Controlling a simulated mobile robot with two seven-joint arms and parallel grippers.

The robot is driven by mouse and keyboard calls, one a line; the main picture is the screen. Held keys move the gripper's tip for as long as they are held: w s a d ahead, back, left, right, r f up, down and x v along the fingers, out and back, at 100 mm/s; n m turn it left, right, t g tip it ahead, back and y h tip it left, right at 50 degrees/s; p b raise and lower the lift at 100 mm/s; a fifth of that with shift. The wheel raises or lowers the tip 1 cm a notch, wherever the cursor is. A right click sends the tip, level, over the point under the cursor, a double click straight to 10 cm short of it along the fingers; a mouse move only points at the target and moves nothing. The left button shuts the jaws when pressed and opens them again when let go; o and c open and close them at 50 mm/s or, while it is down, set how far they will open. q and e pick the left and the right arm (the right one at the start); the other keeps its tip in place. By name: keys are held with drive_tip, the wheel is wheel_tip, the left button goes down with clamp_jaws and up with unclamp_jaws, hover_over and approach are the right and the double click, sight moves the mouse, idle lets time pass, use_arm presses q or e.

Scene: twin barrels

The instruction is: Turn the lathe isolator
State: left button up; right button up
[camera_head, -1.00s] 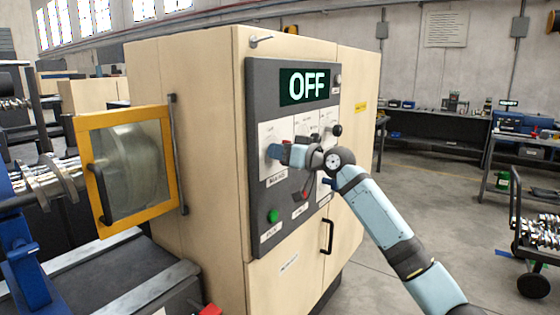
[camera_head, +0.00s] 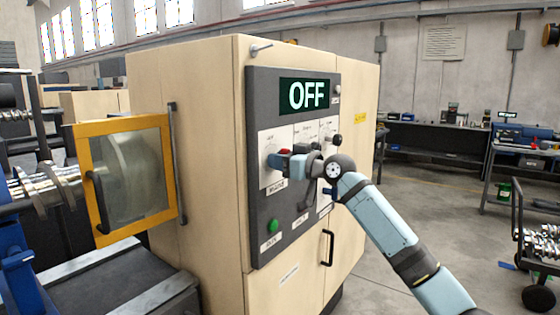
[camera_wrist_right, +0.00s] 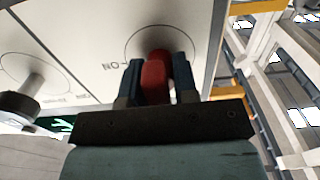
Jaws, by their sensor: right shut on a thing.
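The lathe's control panel (camera_head: 262,200) is dark grey with white plates, on a beige cabinet. My right gripper (camera_head: 274,160) is at its upper left plate (camera_head: 268,142). In the right wrist view, my right gripper (camera_wrist_right: 157,82) is shut on a red knob (camera_wrist_right: 156,78), with a dark blue finger on each side. A ring and lettering that looks like "ON" are printed around the knob. In the head view, a bit of red (camera_head: 285,152) shows just above the fingers. The display (camera_head: 305,94) reads OFF. My left gripper is not in view.
A black ball-ended lever (camera_head: 335,138) and a green button (camera_head: 272,225) are also on the panel. A yellow-framed guard door (camera_head: 125,180) stands at left. A workbench (camera_head: 435,132) is at the back right. The floor there has free room.

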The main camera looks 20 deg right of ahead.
drive_tip(key=o, duration=0.7)
drive_tip(key=b+v, duration=0.1)
drive_tip(key=v, duration=1.2)
drive_tip(key=shift+s+d, duration=0.25)
drive_tip(key=shift+s, duration=0.05)
